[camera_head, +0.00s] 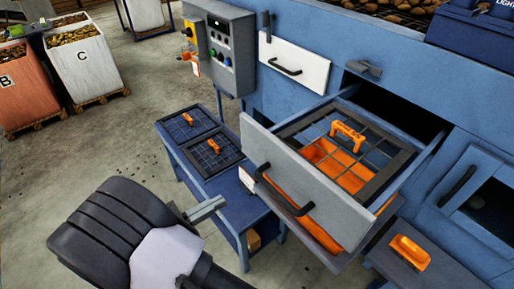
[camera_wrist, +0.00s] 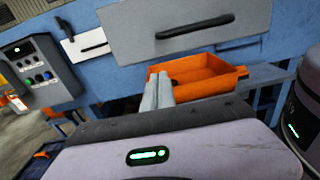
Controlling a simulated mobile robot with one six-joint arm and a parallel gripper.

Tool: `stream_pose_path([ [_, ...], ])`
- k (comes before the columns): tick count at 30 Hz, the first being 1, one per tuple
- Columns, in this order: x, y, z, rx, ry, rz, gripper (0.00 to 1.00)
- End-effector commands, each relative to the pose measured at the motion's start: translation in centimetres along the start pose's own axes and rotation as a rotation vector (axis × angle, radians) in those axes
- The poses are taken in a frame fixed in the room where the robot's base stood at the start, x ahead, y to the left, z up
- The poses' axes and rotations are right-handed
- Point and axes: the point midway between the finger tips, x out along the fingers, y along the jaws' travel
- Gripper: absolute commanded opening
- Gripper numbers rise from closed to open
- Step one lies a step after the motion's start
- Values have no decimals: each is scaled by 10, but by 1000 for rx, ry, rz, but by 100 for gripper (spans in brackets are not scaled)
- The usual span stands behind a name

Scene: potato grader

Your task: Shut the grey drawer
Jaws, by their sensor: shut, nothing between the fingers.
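The grey drawer (camera_head: 310,185) stands pulled out of the blue machine in the head view, with a dark gap behind it. Its grey front carries a long black bar handle (camera_head: 283,192). In the wrist view the grey front (camera_wrist: 235,12) and handle (camera_wrist: 195,27) show at the top, ahead of the fingers. A dark-framed mesh grid with an orange handle (camera_head: 347,136) lies in the drawer. My gripper (camera_head: 218,203) is shut and empty, left of the drawer front and apart from it. Its closed fingers also show in the wrist view (camera_wrist: 158,90).
A white closed drawer (camera_head: 293,62) and control box (camera_head: 220,45) are behind. A blue bench (camera_head: 233,207) with two orange-handled grids stands left of the drawer. An orange-handled block (camera_head: 409,252) lies at right.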

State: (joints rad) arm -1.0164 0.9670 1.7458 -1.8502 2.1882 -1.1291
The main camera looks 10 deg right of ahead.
Motion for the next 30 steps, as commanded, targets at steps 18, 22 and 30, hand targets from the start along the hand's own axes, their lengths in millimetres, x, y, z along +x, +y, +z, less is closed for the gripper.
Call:
stream_pose_path([
  [18,102,6,-3,-16,-25,25,0],
  [22,121,6,-2,-17,-25,26,0],
  [30,134,7,-1,-17,-25,29,0],
])
